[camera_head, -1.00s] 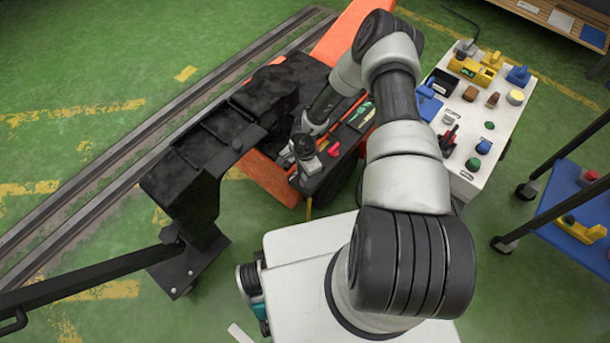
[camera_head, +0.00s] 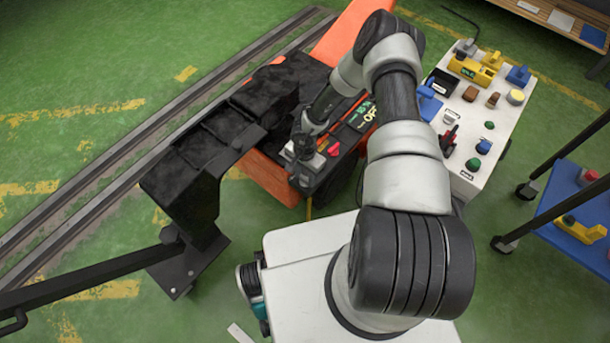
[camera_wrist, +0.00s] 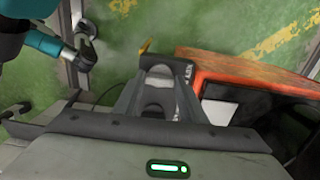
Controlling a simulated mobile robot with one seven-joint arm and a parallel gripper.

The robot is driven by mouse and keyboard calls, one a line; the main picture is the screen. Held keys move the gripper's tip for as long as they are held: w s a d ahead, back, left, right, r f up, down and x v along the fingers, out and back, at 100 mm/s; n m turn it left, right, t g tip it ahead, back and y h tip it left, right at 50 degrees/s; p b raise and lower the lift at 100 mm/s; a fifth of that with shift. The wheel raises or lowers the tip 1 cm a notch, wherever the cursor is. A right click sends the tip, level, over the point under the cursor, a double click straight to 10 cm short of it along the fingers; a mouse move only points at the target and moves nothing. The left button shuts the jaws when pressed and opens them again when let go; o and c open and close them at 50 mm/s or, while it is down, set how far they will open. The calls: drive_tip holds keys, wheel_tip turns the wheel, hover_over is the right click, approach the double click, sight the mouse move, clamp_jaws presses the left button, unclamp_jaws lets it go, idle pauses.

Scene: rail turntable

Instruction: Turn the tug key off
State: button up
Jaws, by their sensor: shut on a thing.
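The orange and black tug (camera_head: 270,178) stands beside the rail. My gripper (camera_head: 303,168) is at the near end of its dark control panel. In the wrist view, my gripper's dark fingers (camera_wrist: 155,88) are shut on the tug key beside a lettered plate (camera_wrist: 185,68) that seems to read KEY. The key itself is mostly hidden between the fingers, so I cannot see its angle. On the panel, a small display (camera_head: 367,112) shows green, with pale lettering that seems to read OFF. A red control (camera_head: 335,149) is just right of my gripper.
A white cart (camera_head: 478,120) with several coloured parts stands to the right, close to my arm. A blue-shelved rack (camera_head: 575,200) is farther right. A black coupling frame (camera_head: 190,205) is left of the tug. Green floor is open at the far left.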

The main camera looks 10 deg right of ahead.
sight(305, 178)
drive_tip(key=o, duration=1.1)
drive_tip(key=shift+c, duration=0.2)
wheel_tip(305, 178, up, 18)
drive_tip(key=p, duration=0.5)
drive_tip(key=shift+f, duration=0.25)
